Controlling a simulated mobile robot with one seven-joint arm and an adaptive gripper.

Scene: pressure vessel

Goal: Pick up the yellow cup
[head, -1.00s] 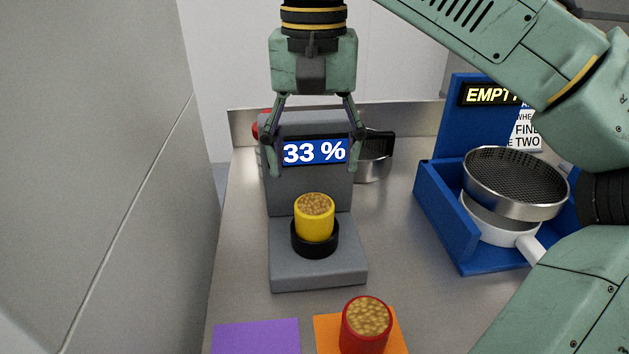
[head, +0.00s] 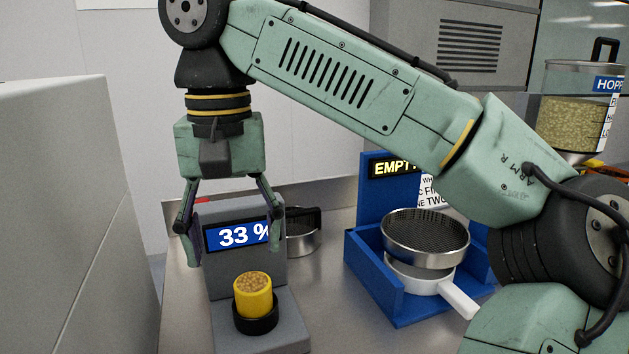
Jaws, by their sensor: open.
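The yellow cup (head: 254,296) is filled with tan granules. It stands upright in a black round holder (head: 256,321) on the base of a grey device. The device's blue display (head: 237,235) reads 33 %. My gripper (head: 236,252) points down with its fingers spread and nothing between them. In the picture its fingertips are above the cup and overlap the sides of the display. The gripper does not touch the cup.
A blue stand (head: 392,303) marked EMPTY is to the right, with a sieve (head: 426,238) over a white-handled pan (head: 430,281). Another metal sieve (head: 303,240) sits behind the device. A grey wall block (head: 60,220) is at left. A granule-filled hopper (head: 570,118) is at upper right.

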